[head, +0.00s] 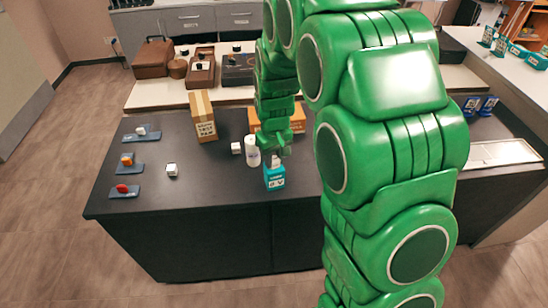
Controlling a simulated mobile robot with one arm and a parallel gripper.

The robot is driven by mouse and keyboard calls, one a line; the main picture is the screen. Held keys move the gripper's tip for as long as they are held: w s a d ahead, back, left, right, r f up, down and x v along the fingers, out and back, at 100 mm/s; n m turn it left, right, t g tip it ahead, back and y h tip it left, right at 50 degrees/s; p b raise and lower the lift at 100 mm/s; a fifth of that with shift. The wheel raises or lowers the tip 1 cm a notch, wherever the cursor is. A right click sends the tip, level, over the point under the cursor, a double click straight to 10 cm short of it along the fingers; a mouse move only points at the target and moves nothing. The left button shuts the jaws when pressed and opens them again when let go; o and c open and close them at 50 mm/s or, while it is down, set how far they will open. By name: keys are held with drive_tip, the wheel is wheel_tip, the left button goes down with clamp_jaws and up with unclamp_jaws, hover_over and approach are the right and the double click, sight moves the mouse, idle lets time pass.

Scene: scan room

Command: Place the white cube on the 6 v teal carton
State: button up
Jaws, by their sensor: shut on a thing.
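The teal carton (274,179) stands upright near the front edge of the dark counter, with a white "6 V" label facing me. My gripper (277,153) points down right over it. It is shut on a small white cube (274,161), mostly hidden by the fingers. The cube is at the carton's top; I cannot tell whether they touch. Two other small whitish cubes sit on the counter, one left of the white bottle (237,148) and one farther left (171,170).
A white bottle (252,152) stands close left of my gripper. A tall cardboard box (203,117) and an orange-brown box (298,120) stand behind. Blue-grey trays (128,191) with small items line the left. The front-left counter (205,190) is clear.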

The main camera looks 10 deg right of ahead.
sight(274, 159)
drive_tip(key=shift+f, duration=0.15)
drive_tip(key=o, duration=1)
wheel_tip(274, 159, up, 11)
drive_tip(key=s+d+r+m, duration=0.1)
drive_tip(key=s+d+r, duration=0.1)
drive_tip(key=s, duration=0.9)
drive_tip(key=s+d+r+m+g, duration=0.1)
drive_tip(key=s+d+r+m, duration=0.1)
drive_tip(key=s, duration=1)
drive_tip(key=s+d+r+m, duration=0.1)
drive_tip(key=s+d, duration=0.3)
drive_tip(key=s, duration=0.7)
drive_tip(key=shift+s+r+m+g, duration=0.15)
drive_tip(key=shift+s+r+g, duration=0.05)
drive_tip(key=shift+r, duration=0.25)
drive_tip(key=shift+s+r+m+g, duration=0.15)
drive_tip(key=shift+s+r+g, duration=0.05)
drive_tip(key=shift+r, duration=0.2)
